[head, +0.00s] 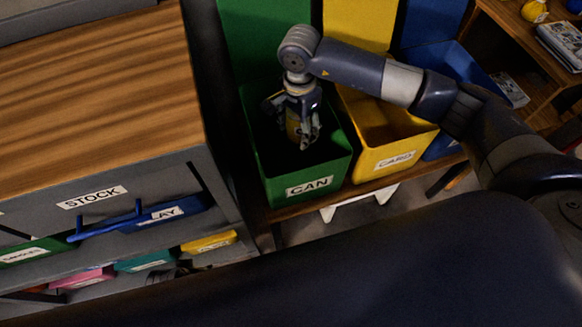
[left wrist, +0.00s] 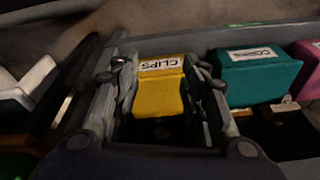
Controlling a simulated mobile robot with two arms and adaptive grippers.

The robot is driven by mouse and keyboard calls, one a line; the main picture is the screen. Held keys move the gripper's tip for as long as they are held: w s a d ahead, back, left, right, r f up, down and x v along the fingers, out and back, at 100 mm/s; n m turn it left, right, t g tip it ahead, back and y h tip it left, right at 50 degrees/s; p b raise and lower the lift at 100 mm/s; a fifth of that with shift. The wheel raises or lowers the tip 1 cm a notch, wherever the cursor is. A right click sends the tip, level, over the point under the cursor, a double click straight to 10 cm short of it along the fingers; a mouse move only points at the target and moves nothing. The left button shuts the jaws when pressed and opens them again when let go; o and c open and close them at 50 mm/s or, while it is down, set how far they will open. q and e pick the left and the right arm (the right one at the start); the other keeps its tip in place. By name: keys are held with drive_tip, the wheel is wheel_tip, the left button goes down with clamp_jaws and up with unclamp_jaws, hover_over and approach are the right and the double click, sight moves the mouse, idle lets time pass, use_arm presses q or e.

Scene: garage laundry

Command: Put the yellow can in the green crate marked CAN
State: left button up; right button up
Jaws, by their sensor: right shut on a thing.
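The green crate (head: 262,165) marked CAN stands at the middle of the head view, its open top facing up. My right gripper (head: 303,138) points down inside the crate's opening. It is shut on the yellow can (head: 293,129), of which only a part shows between the fingers. I cannot tell whether the can touches the crate's floor. My left gripper (left wrist: 165,92) shows in the left wrist view with its fingers spread wide and nothing gripped. A yellow bin marked CLIPS (left wrist: 158,98) appears between its fingers; I cannot tell how near it is.
A yellow crate marked CARD (head: 385,157) stands right of the green one, with a blue crate (head: 450,65) beyond. A wooden-topped cabinet (head: 90,90) with labelled bins is at left. A teal bin (left wrist: 258,78) is right of the CLIPS bin. A shelf with papers (head: 560,42) is at upper right.

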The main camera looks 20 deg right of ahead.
wheel_tip(320, 180, down, 9)
drive_tip(key=w+m+b, duration=0.1)
drive_tip(key=m+b, duration=0.2)
drive_tip(key=b, duration=0.2)
hover_over(294, 169)
wheel_tip(294, 169, down, 7)
drive_tip(key=shift+r, duration=0.1)
wheel_tip(294, 169, down, 2)
drive_tip(key=shift+f, duration=0.25)
use_arm(q)
drive_tip(key=w+v, duration=0.2)
drive_tip(key=v, duration=0.7)
drive_tip(key=shift+r+t, duration=0.4)
drive_tip(key=shift+r, duration=0.25)
use_arm(e)
drive_tip(key=shift+f, duration=0.35)
drive_tip(key=shift+f, duration=0.1)
use_arm(q)
drive_tip(key=shift+s+r+b, duration=0.1)
drive_tip(key=shift+r+b, duration=0.2)
drive_tip(key=shift+b, duration=0.1)
use_arm(e)
drive_tip(key=shift+f, duration=0.2)
use_arm(q)
drive_tip(key=shift+r, duration=0.1)
use_arm(e)
drive_tip(key=o, duration=0.7)
drive_tip(key=shift+o, duration=0.2)
drive_tip(key=shift+r, duration=0.1)
